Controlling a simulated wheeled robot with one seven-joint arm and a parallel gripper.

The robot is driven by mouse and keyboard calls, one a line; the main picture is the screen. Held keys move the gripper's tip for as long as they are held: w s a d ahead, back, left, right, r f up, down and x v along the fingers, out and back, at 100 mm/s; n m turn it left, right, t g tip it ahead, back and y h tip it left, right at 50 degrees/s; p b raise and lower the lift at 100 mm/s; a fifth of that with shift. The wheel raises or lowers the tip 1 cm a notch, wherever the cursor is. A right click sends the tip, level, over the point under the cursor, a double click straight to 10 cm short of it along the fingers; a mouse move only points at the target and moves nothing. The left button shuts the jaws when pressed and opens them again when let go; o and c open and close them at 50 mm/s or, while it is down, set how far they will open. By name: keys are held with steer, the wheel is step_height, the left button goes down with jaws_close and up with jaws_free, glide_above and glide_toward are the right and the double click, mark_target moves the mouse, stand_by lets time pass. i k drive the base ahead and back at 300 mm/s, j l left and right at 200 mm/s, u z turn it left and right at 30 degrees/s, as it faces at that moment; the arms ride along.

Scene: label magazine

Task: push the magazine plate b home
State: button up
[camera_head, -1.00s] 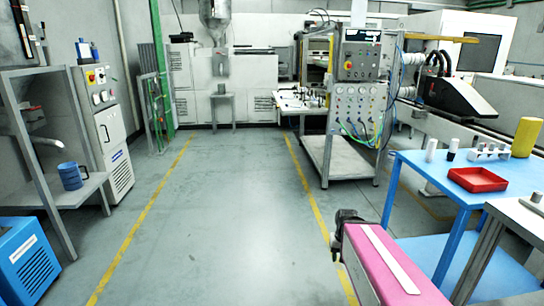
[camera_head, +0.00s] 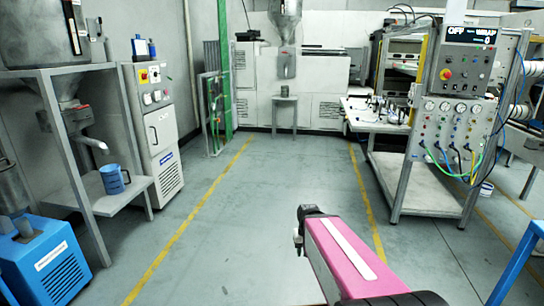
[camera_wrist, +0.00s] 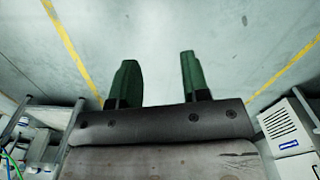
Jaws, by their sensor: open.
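I cannot make out magazine plate b in these views. A control panel (camera_head: 476,58) with a display reading "OFF" stands over a gauge panel (camera_head: 458,130) with coloured hoses, at the right in the head view. A white bench (camera_head: 375,118) with small parts on it stands left of that panel. My gripper (camera_wrist: 152,75) is open and empty in the wrist view, with its two green fingers apart over bare floor. In the head view my pink arm reaches forward over the floor, away from the bench.
The floor (camera_head: 265,195) between the yellow lines is clear. At the left stand a blue machine (camera_head: 45,262), a grey stand with a blue mug (camera_head: 113,180), and a white cabinet (camera_head: 155,130). A blue table leg (camera_head: 522,258) shows at the lower right edge.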

mark_target(368, 122)
steer(key=i+z, duration=0.1)
steer(key=i, duration=0.35)
steer(key=i+j+z, duration=0.15)
steer(key=i, duration=0.35)
steer(key=i+j+z, duration=0.1)
steer(key=i, duration=0.35)
steer(key=i+j+z, duration=0.15)
steer(key=i, duration=0.3)
